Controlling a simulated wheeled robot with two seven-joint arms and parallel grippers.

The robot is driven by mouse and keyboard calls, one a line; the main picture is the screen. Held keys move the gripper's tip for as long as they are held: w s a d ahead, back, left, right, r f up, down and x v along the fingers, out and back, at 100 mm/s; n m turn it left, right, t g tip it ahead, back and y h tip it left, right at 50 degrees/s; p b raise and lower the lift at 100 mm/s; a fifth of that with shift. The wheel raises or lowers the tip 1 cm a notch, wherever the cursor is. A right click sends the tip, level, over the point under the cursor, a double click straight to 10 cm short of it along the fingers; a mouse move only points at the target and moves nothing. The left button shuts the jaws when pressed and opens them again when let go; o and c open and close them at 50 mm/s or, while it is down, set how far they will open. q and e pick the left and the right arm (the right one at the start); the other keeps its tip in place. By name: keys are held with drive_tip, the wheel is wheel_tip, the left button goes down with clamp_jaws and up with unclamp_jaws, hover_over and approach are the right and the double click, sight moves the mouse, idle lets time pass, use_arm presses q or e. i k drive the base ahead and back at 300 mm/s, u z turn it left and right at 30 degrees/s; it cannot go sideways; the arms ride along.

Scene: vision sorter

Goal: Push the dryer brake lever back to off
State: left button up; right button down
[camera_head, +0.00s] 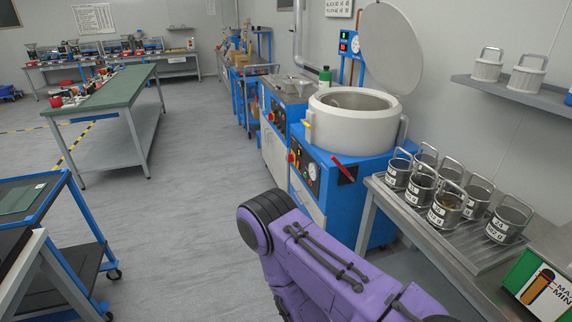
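The dryer is a blue cabinet (328,215) with a round white drum (352,124) on top. Its round grey lid (391,48) stands open, tilted up behind the drum. A red lever (343,168), which looks like the brake lever, sits at the upper front of the cabinet by a small dark plate. It slants down to the right; its off mark is too small to read. My purple right arm crosses the bottom middle, its black joint left of and below the dryer front. Neither gripper is in view.
A steel bench (455,257) with several handled metal baskets stands right of the dryer. A wall shelf (520,94) hangs above it. A green-topped table (104,88) and a blue cart (62,195) stand left. The grey floor (190,190) between is clear.

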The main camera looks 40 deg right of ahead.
sight(334, 158)
drive_tip(key=u, duration=0.2)
drive_tip(key=i, duration=1)
drive_tip(key=z, duration=1.05)
drive_tip(key=i, duration=0.65)
drive_tip(key=z, duration=0.75)
